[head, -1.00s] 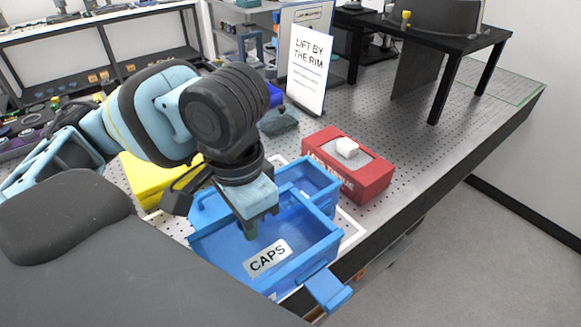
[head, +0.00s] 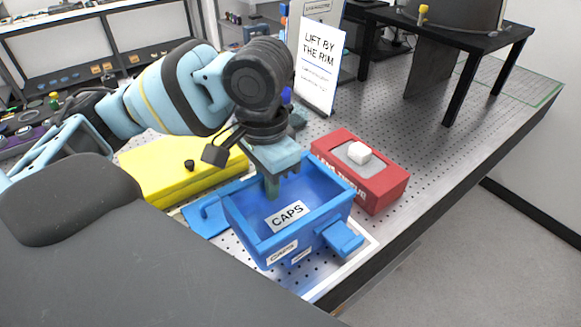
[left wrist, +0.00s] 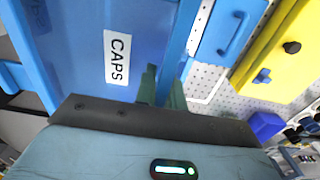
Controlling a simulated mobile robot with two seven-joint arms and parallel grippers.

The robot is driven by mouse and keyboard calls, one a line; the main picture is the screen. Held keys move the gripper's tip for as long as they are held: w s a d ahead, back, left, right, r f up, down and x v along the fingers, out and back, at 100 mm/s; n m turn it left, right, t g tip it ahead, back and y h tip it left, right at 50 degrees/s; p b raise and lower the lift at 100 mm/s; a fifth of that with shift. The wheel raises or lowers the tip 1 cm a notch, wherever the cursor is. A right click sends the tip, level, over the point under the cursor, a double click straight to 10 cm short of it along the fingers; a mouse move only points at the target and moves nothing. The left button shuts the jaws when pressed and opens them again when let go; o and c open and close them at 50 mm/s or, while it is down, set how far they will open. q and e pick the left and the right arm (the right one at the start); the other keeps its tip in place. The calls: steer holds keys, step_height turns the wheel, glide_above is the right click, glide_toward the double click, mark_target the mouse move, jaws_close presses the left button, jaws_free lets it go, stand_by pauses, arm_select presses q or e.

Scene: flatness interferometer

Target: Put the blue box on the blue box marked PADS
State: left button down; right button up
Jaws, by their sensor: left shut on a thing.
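My left gripper (head: 272,188) is shut on the rim of an open blue box marked CAPS (head: 318,228). The box hangs roughly level and looks empty inside. In the left wrist view, the gripper's green fingers (left wrist: 160,88) are at the edge of the same box (left wrist: 75,45). No PADS marking is readable in any view. The CAPS box covers the spot where a second blue box stood, so that one is mostly or wholly hidden. I cannot tell whether the two touch. My right gripper is out of view.
A blue flat piece with a handle (head: 203,219) lies left of the box, also seen in the left wrist view (left wrist: 228,30). A yellow case (head: 165,180) is behind it. A red box (head: 385,188) stands close on the right. A sign (head: 318,65) stands behind. The perforated table is clear at right.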

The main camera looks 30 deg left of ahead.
arm_select(q)
steer(key=w, duration=0.2)
steer(key=w+a, duration=0.1)
steer(key=w, duration=0.5)
steer(key=shift+w+a+f, duration=0.25)
steer(key=shift+a+f, duration=0.1)
steer(key=shift+w, duration=0.1)
steer(key=shift+w+a, duration=0.1)
steer(key=shift+w, duration=0.2)
steer(key=shift+f, duration=1.8)
steer(key=c, duration=1.5)
jaws_free()
steer(key=shift+f, duration=0.15)
step_height(320, 180, up, 12)
steer(key=shift+r, duration=0.15)
